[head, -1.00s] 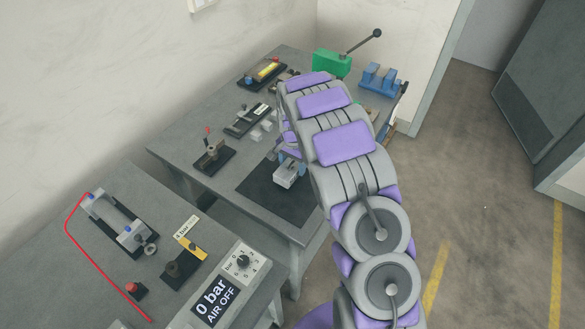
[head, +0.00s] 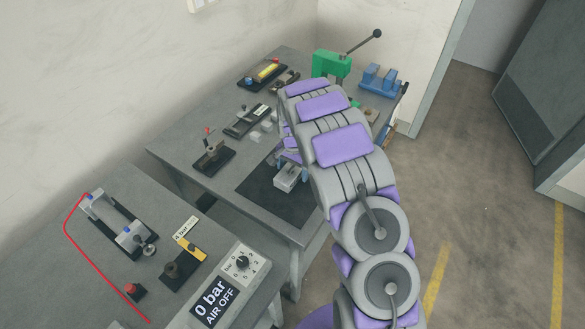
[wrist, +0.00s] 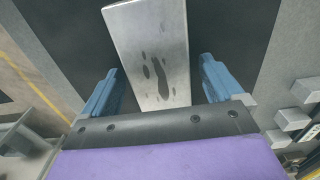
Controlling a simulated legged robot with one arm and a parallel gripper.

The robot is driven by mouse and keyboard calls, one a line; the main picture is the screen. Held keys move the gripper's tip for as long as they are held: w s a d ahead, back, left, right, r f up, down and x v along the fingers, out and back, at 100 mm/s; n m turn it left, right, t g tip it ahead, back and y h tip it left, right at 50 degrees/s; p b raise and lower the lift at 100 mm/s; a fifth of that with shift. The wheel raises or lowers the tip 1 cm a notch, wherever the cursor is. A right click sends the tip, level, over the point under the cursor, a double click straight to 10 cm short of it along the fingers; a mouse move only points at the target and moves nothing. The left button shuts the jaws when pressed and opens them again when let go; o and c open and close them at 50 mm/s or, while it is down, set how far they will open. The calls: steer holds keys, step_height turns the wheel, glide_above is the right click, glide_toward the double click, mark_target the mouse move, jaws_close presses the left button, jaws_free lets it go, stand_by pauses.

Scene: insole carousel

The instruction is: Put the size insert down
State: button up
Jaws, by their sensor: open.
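The size insert is a grey metal block (head: 290,178) resting on the dark mat (head: 262,197) at the front of the far bench. In the wrist view the insert (wrist: 145,35) shows a flat top with dark foot-shaped marks. My gripper (wrist: 160,68) is open, with a blue finger on each side of the insert and visible gaps between. In the head view my arm hides most of my gripper.
Small pale blocks (head: 259,132) lie behind the mat. A black-based clamp (head: 212,156) stands to its left. A green lever press (head: 330,65) and a blue fixture (head: 378,80) stand at the back. The mat's left part is clear.

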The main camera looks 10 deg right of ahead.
mark_target(293, 168)
steer(key=shift+r, duration=0.1)
step_height(293, 168, up, 12)
steer(key=p, duration=0.2)
steer(key=s+d+r+n, duration=0.2)
steer(key=s+r, duration=0.6)
steer(key=s, duration=0.2)
steer(key=s+a+r+n+g, duration=0.1)
steer(key=s+r+n, duration=0.2)
steer(key=s, duration=1.4)
steer(key=s+a+r+n, duration=0.1)
steer(key=s+r+n, duration=0.2)
steer(key=s, duration=1.5)
steer(key=shift+r+n+g, duration=0.4)
steer(key=shift+n, duration=0.1)
steer(key=shift+c, duration=0.2)
